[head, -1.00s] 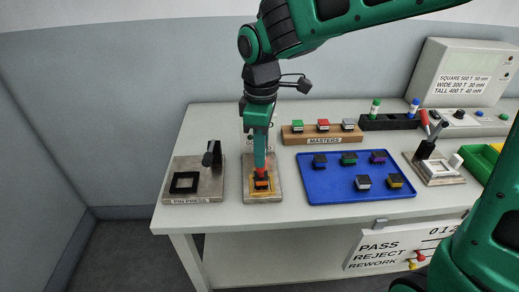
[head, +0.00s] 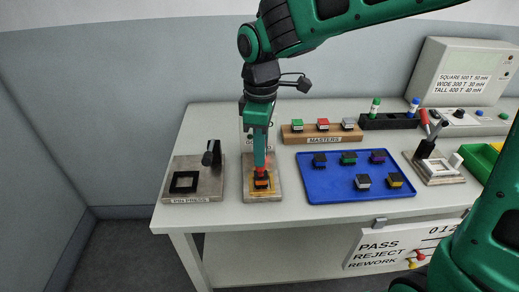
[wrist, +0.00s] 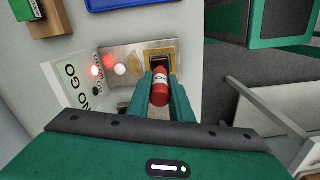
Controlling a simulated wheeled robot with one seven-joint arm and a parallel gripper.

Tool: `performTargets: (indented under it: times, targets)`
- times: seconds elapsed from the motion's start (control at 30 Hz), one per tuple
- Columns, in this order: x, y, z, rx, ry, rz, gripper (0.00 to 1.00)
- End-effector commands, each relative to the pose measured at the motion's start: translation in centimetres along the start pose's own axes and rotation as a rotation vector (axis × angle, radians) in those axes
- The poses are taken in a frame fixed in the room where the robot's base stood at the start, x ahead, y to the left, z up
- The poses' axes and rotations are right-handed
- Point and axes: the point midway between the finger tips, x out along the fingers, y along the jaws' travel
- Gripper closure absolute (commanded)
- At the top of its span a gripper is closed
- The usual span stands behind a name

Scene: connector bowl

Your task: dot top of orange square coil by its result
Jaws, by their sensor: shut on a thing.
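My gripper (head: 260,163) is shut on a red marker (wrist: 160,87), with its fingers pointing down over the gauge plate (head: 248,192). The marker's red body shows between the fingers in the wrist view. A small dark coil with some orange (head: 262,183) sits in the yellow frame on the plate, directly below the marker. In the wrist view the coil (wrist: 160,57) is a dark block, partly hidden by the marker and fingers. I cannot tell whether the marker's tip touches it.
The pin press (head: 190,180) stands left of the gauge. A blue tray (head: 330,188) with several coils lies to the right. The masters block (head: 295,135) and a black rack (head: 385,123) with green and blue markers stand behind. A pass/reject/rework board hangs at front right.

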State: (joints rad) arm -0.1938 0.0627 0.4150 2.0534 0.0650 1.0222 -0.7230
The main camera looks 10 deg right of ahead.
Motion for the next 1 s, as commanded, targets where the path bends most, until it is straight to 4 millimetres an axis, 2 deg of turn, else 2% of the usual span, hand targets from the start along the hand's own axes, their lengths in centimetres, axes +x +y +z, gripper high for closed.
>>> performTargets:
  times: [1.0]
  targets:
    - [-6.7,0.0,0.0,0.000,0.001,0.002,0.95]
